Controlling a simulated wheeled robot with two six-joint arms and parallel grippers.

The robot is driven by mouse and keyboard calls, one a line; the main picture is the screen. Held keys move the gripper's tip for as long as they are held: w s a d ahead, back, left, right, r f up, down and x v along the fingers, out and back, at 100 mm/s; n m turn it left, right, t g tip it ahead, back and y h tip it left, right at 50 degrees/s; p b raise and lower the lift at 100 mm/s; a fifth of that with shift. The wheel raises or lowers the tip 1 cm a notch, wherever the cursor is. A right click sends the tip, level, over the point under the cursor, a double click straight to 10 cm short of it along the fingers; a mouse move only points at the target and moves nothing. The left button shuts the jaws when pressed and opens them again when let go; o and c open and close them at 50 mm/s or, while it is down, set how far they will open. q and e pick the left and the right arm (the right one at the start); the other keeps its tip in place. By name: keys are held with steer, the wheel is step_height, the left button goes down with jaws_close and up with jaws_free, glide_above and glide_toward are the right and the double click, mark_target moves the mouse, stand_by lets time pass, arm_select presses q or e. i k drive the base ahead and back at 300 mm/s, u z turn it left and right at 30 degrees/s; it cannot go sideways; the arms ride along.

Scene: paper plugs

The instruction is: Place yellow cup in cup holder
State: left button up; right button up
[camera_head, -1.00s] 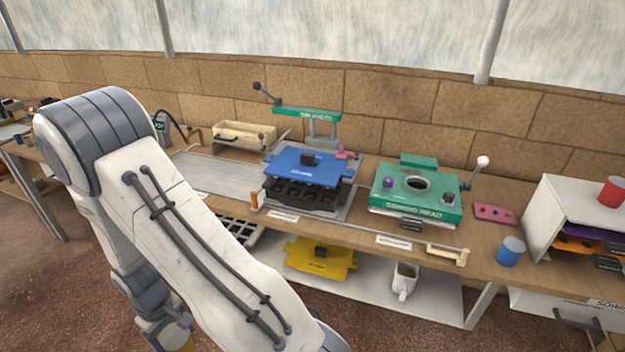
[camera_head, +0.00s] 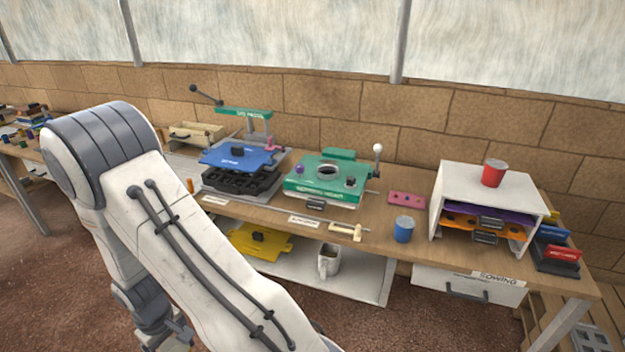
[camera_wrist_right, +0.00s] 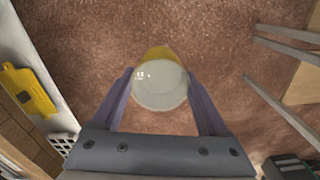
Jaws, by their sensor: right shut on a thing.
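In the right wrist view, my right gripper (camera_wrist_right: 160,92) is shut on the yellow cup (camera_wrist_right: 159,53). The cup is between the two purple fingers, its pale round end facing the camera and a strip of yellow side showing beyond it. Bare brown ground lies below it. No cup holder can be told for sure in the head view; the green sowing head (camera_head: 300,185) on the bench has a dark round opening on top. One of my arms fills the left of the head view, but no gripper shows there.
A blue cup (camera_head: 403,230) stands at the bench's front edge. A red cup (camera_head: 494,173) stands on a white rack (camera_head: 455,178). A white mug (camera_head: 329,262) and a yellow plate (camera_head: 258,244) are on the lower shelf. A blue-plated press (camera_head: 240,158) stands left of the sowing head.

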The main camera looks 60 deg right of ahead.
mark_target(333, 179)
steer(key=z, duration=1.15)
